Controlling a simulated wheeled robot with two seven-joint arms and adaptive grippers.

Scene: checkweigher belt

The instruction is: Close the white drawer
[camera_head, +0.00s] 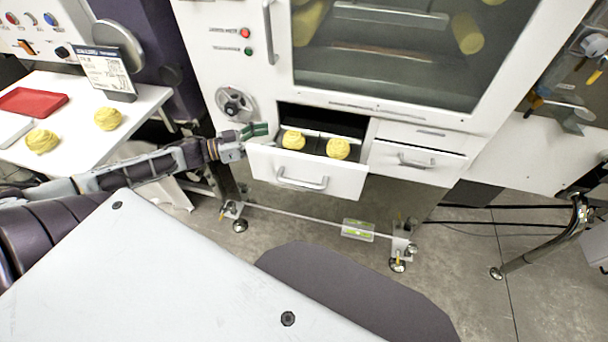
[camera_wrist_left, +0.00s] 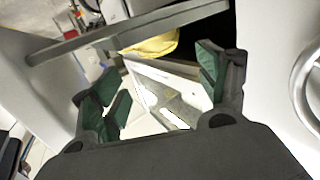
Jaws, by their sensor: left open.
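The white drawer (camera_head: 306,178) stands pulled out from the white machine in the head view, with a bar handle (camera_head: 301,182) on its front. Two yellow lumps (camera_head: 338,149) lie inside it. My left gripper (camera_head: 256,131) is at the drawer's left end, near its upper left front corner. In the left wrist view my left gripper (camera_wrist_left: 160,98) is open, its green-padded fingers apart. A grey edge (camera_wrist_left: 130,30) crosses beyond the fingers, and part of a yellow lump (camera_wrist_left: 152,46) shows behind it. Whether the fingers touch the drawer I cannot tell. My right gripper is not in view.
A second drawer (camera_head: 415,162) to the right looks shut. A handwheel (camera_head: 235,103) sits on the machine above my left gripper. A white table (camera_head: 75,135) at left holds a red tray (camera_head: 33,101), yellow lumps and a sign. The floor in front of the drawer is clear.

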